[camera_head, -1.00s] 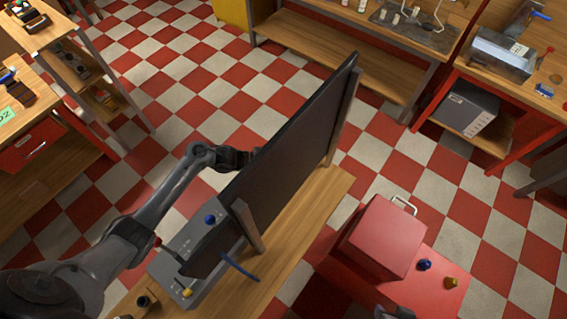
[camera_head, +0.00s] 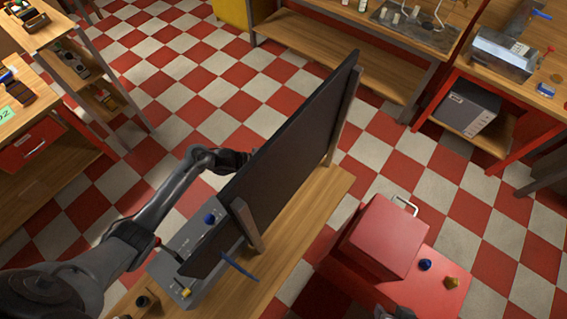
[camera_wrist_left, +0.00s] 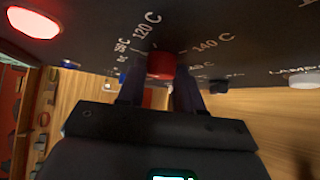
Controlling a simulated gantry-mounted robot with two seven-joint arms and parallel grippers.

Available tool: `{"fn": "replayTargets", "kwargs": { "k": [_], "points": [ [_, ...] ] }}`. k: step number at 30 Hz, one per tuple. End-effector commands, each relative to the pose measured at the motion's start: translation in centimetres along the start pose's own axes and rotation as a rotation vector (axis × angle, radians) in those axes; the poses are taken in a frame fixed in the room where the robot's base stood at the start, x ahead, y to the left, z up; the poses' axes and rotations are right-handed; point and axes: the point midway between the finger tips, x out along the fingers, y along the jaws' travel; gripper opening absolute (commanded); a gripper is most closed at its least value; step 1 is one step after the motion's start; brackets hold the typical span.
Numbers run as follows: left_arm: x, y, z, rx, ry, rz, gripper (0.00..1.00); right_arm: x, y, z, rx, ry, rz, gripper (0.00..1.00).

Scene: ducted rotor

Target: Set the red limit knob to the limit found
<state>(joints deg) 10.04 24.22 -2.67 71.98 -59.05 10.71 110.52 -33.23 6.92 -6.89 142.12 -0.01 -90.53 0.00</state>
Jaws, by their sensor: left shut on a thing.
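The red limit knob (camera_wrist_left: 161,66) is on a dark panel in the left wrist view. White marks around it include "120 C" and "140 C". My left gripper (camera_wrist_left: 160,78) has its two fingers on either side of the knob and is shut on it. In the head view, the dark upright panel (camera_head: 285,165) stands on a wooden bench, and my left gripper (camera_head: 250,158) reaches behind its left edge, so the knob is hidden there. The knob's pointer is too small to read. My right gripper is not clearly in view.
A grey control box (camera_head: 180,262) with a blue knob stands at the panel's near end. A red case (camera_head: 385,235) stands right of the bench. A lit lamp (camera_wrist_left: 34,22) and a white knob (camera_wrist_left: 305,80) are on the panel. Checkered floor lies around the bench.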

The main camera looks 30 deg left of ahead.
Motion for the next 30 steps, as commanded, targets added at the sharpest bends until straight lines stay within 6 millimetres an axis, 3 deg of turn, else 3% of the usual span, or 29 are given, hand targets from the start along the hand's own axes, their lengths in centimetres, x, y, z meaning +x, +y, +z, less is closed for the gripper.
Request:
{"fn": "replayTargets", "kwargs": {
  "k": [11, 30],
  "points": [
    [0.2, -1.1, -0.2, 0.218, 0.000, 0.221, 0.05, 3.5, 0.0, 1.1, -0.004, -0.001, 0.004, 0.43],
    [0.6, -1.7, -0.5, 0.614, -0.001, 0.614, 0.05, 13.2, -0.6, 4.2, 0.005, 0.000, -0.004, 0.43]
  ]
}}
